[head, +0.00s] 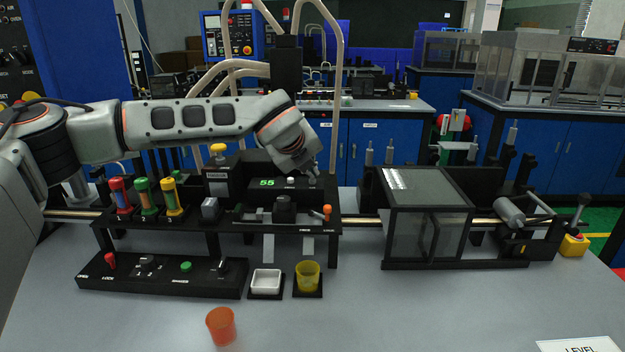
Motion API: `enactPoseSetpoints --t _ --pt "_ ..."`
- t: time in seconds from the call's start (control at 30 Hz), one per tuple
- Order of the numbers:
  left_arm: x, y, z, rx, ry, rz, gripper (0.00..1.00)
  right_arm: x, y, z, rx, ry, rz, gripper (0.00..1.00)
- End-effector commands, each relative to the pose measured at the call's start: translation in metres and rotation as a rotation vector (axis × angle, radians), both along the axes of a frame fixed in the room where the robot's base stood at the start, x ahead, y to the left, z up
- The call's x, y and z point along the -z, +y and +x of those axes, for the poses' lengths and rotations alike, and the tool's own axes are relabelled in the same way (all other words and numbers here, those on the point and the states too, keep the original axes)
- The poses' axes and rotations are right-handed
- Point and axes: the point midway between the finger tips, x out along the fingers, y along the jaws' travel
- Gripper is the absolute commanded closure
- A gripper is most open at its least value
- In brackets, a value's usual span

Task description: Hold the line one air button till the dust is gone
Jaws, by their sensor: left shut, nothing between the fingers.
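My left arm reaches in from the left, and my left gripper (312,174) points down at the right end of the black panel with the green "55" display (267,183). The gripper is shut and empty. Its tips are at or just above a small dark knob or button at that end; I cannot tell if they touch it. A white button (290,182) sits just left of the tips. I cannot read which button is the line one air button. No dust can be made out at this size. My right gripper is not in view.
Three coloured cylinders, red (120,196), green (146,197) and yellow (171,197), stand on the rack's left. A control box (160,276), white dish (266,281), yellow cup (307,274) and orange cup (221,326) are in front. A clear-sided box (428,222) stands right.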

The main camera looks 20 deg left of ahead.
Motion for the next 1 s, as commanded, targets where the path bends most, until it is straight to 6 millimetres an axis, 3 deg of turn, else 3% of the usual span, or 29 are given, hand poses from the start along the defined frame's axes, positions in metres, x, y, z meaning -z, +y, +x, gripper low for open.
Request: enactPoseSetpoints --t 0.3,1.0 --pt "0.005 0.0 0.0 0.0 0.001 0.0 1.0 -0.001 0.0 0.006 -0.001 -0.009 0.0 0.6" --pt "0.006 0.0 0.0 -0.001 0.002 0.001 1.0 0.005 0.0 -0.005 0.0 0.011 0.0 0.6"
